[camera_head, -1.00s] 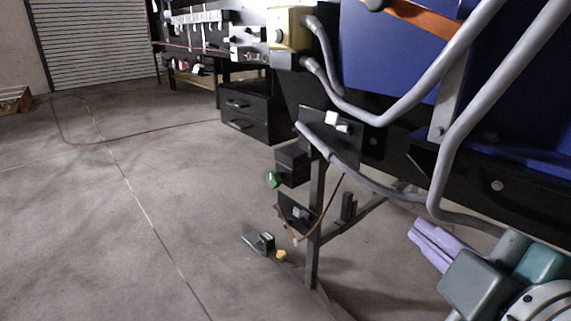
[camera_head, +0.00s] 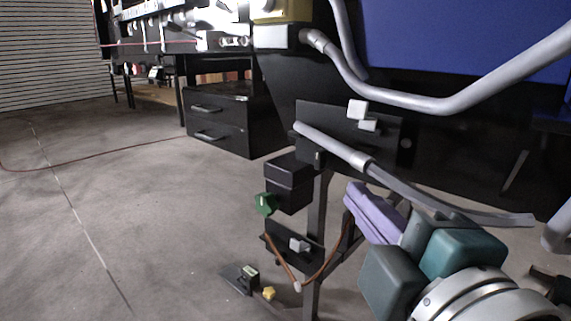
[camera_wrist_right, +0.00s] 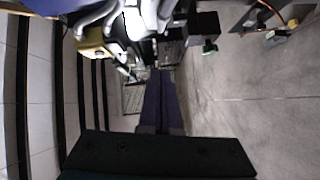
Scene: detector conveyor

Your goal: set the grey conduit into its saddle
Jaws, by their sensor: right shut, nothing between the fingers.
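The grey conduit (camera_head: 335,146) slopes down to the right in the head view. Its free end is at the left, in front of a black plate (camera_head: 388,137) that carries a small white two-part block (camera_head: 357,109), which looks like the saddle. The conduit lies below this block and apart from it. My right gripper (camera_head: 352,193), with purple fingers, is shut and empty just below the conduit. I cannot tell whether they touch. In the right wrist view the purple fingers (camera_wrist_right: 160,82) are closed together. My left gripper is not in view.
Another grey pipe (camera_head: 435,103) bends across the blue panel (camera_head: 460,40) above. A black box (camera_head: 289,180) with a green knob (camera_head: 265,204) and an orange cable (camera_head: 327,268) hang on the stand's left side. Open concrete floor (camera_head: 130,220) lies to the left.

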